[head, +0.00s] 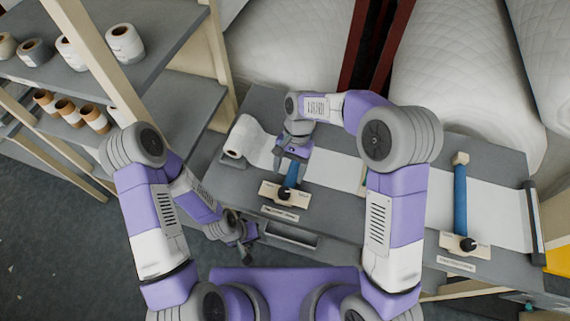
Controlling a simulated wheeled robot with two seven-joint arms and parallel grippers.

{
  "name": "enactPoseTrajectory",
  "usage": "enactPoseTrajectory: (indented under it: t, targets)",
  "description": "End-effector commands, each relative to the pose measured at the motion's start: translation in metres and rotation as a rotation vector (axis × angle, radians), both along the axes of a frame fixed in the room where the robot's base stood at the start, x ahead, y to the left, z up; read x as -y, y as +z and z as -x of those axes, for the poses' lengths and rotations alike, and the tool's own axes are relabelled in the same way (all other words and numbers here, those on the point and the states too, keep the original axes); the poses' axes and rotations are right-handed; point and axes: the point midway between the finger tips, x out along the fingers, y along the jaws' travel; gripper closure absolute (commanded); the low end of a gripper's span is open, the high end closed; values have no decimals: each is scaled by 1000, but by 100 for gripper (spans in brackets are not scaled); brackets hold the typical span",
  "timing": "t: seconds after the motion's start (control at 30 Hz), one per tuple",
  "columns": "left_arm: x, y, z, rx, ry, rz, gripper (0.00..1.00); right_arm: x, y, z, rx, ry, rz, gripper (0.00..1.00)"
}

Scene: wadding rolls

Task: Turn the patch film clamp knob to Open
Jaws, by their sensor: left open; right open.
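Two clamps sit on the grey bench, each with a cream block, a black knob and a blue bar. The left clamp's knob (284,197) is on its block (267,189), near the front edge. The right clamp's knob (467,244) is farther right. Their labels are too small to read, so I cannot tell which is the patch film clamp. My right gripper (289,164) is open, above the left clamp's blue bar (291,174) and just behind its knob; contact is unclear. My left gripper (247,254) is open and low in front of the bench, apart from both clamps.
A white roll (237,151) lies at the bench's left end, with white sheet (335,171) running right. A shelf (175,99) with several small rolls stands at left. Large quilted white rolls (455,75) fill the back. A drawer-like recess (290,235) is in the bench front.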

Motion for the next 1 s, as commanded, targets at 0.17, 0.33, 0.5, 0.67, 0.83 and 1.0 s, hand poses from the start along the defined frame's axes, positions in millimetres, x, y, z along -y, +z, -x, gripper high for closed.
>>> enactPoseTrajectory:
  t: [0.17,0.33,0.5,0.67,0.83,1.0]
  targets:
    - [0,0,1,-3,-1,1,57,-2,-9,4,-2,3,0,33]
    - [0,0,1,-3,0,1,57,-6,-34,15,-4,4,0,33]
    - [0,1,1,-2,0,0,57,-10,-57,23,-3,2,-1,33]
    - [0,1,1,-2,0,0,57,-11,-68,27,0,3,-1,33]
    - [0,1,1,-2,0,0,57,-12,-70,28,1,2,-2,33]
    - [0,1,1,-2,-1,0,57,-12,-70,28,1,2,-2,41]
